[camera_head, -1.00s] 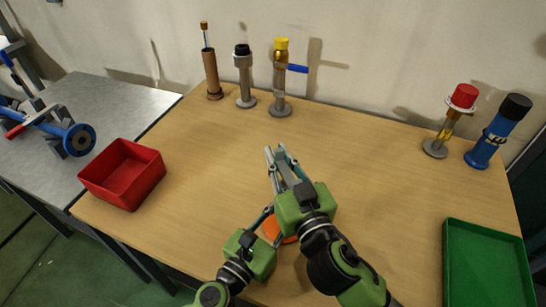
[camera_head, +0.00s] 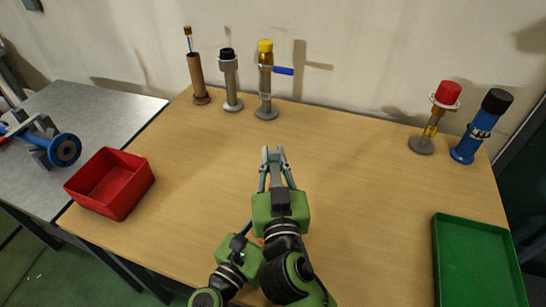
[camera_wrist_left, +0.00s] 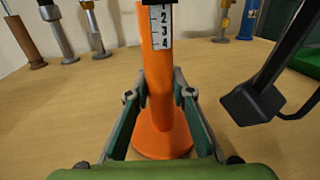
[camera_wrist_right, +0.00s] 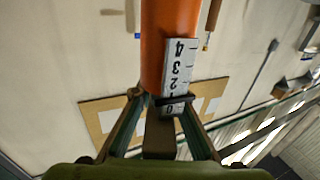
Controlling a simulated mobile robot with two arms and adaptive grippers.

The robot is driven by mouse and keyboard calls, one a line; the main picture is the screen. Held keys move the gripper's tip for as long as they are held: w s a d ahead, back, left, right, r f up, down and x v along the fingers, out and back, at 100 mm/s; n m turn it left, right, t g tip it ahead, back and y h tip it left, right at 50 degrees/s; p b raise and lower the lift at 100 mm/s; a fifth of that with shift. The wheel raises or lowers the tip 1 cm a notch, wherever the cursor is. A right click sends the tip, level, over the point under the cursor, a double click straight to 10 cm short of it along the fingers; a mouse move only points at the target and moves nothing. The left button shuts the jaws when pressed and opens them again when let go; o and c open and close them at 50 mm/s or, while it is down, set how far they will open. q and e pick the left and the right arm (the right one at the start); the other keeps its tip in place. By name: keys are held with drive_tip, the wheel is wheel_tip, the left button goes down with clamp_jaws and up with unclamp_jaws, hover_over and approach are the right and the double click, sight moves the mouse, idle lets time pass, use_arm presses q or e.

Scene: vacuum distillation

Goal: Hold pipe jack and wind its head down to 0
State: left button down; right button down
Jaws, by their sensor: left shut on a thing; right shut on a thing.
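The orange pipe jack (camera_wrist_left: 158,70) stands upright on the wooden table in the left wrist view, on its flared base. It carries a white numbered scale. My left gripper (camera_wrist_left: 162,82) is shut around its lower body. In the right wrist view the jack (camera_wrist_right: 168,35) appears upside down. A black pointer (camera_wrist_right: 176,99) crosses the scale at its low end, close to 0 and 1. My right gripper (camera_wrist_right: 163,95) is shut on the jack's head (camera_wrist_right: 159,138), a dark block between its fingers. In the head view my right gripper (camera_head: 272,158) and arm hide most of the jack.
A red bin (camera_head: 115,192) stands at the table's left edge, and a green tray (camera_head: 478,265) at the right. A brown tube (camera_head: 197,80), a black-topped stand (camera_head: 230,80) and a yellow-topped stand (camera_head: 265,85) stand behind. Red-topped (camera_head: 428,130) and blue (camera_head: 473,138) pieces stand at right.

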sight(277, 185)
drive_tip(key=shift+r, duration=0.45)
drive_tip(key=c, duration=2)
unclamp_jaws()
drive_tip(key=shift+o, duration=0.2)
drive_tip(key=shift+f, duration=0.15)
drive_tip(key=shift+s+f, duration=0.1)
drive_tip(key=shift+f, duration=0.05)
drive_tip(key=shift+s+d, duration=0.2)
drive_tip(key=shift+s, duration=1.65)
drive_tip(key=shift+s+d, duration=0.15)
drive_tip(key=shift+s, duration=1.65)
drive_tip(key=shift+o, duration=0.4)
